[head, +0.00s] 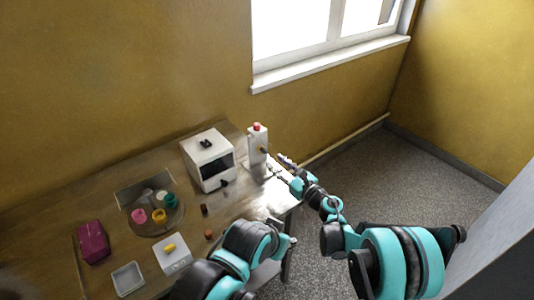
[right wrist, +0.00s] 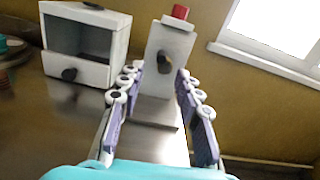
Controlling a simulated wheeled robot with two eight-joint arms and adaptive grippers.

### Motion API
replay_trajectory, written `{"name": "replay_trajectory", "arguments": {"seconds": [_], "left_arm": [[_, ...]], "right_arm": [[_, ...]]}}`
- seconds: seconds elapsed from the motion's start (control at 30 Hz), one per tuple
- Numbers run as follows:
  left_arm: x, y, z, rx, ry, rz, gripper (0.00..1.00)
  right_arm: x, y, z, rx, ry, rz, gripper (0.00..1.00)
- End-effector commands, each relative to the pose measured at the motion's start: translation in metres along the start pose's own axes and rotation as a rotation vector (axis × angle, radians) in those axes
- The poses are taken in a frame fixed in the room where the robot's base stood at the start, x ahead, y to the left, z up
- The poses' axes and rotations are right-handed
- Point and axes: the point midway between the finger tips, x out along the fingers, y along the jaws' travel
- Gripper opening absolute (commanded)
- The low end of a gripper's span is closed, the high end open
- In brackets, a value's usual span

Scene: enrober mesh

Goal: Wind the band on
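A white upright post (head: 257,146) with a red cap stands at the right end of the table. In the right wrist view the post (right wrist: 171,50) shows a dark round knob on its front. A white box (head: 208,160) with a dark window stands just left of it, and also shows in the wrist view (right wrist: 84,42). My right gripper (head: 279,166) is open in front of the post; in the wrist view its fingers (right wrist: 158,74) flank the knob, with nothing seen between them. My left arm is at the lower middle; its gripper (head: 287,243) is small and unclear. No band can be made out.
The wooden table (head: 110,188) holds a round tray (head: 140,229) with several coloured cups, a magenta box (head: 94,242), a shallow grey tray (head: 128,278) and a white block (head: 173,255) with a yellow top. Small brown pieces (head: 204,209) lie nearby. The wall and window are behind.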

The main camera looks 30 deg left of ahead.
Motion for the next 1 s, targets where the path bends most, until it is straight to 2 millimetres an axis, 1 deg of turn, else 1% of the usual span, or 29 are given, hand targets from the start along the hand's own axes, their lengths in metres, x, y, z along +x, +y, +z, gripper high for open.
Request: {"name": "replay_trajectory", "arguments": {"seconds": [0.2,0.3,0.4,0.5,0.73,0.77,0.8,0.87,0.9,1.0], "left_arm": [[0.007,0.000,0.005,0.000,0.000,0.000,0.34],[0.010,0.000,0.007,0.000,0.000,0.000,0.34],[0.011,0.000,0.008,0.000,0.000,0.000,0.34],[0.011,0.000,0.008,0.000,0.000,0.000,0.34],[0.011,0.000,0.008,0.000,0.000,0.000,0.34],[0.011,0.000,0.008,0.000,0.000,0.000,0.34],[0.011,0.000,0.008,0.000,0.000,0.000,0.34],[0.011,0.000,0.008,0.000,0.000,0.000,0.34],[0.011,0.000,0.008,0.000,0.000,0.000,0.34],[0.011,0.000,0.008,0.000,0.000,0.000,0.34]], "right_arm": [[0.037,0.000,-0.001,0.003,-0.001,-0.001,0.34],[0.051,-0.001,-0.001,0.004,-0.001,-0.003,0.34],[0.061,-0.001,0.000,0.004,-0.001,-0.002,0.34],[0.065,-0.001,0.001,0.005,-0.002,-0.004,0.34],[0.066,-0.002,0.001,0.005,-0.002,-0.005,0.34],[0.066,-0.002,0.001,0.005,-0.002,-0.005,0.32],[0.066,-0.002,0.001,0.005,-0.002,-0.005,0.21],[0.066,-0.002,0.001,0.006,-0.002,-0.005,0.05],[0.066,-0.002,0.001,0.006,-0.002,-0.005,0.00],[0.066,-0.002,0.001,0.006,-0.002,-0.005,0.00]]}}
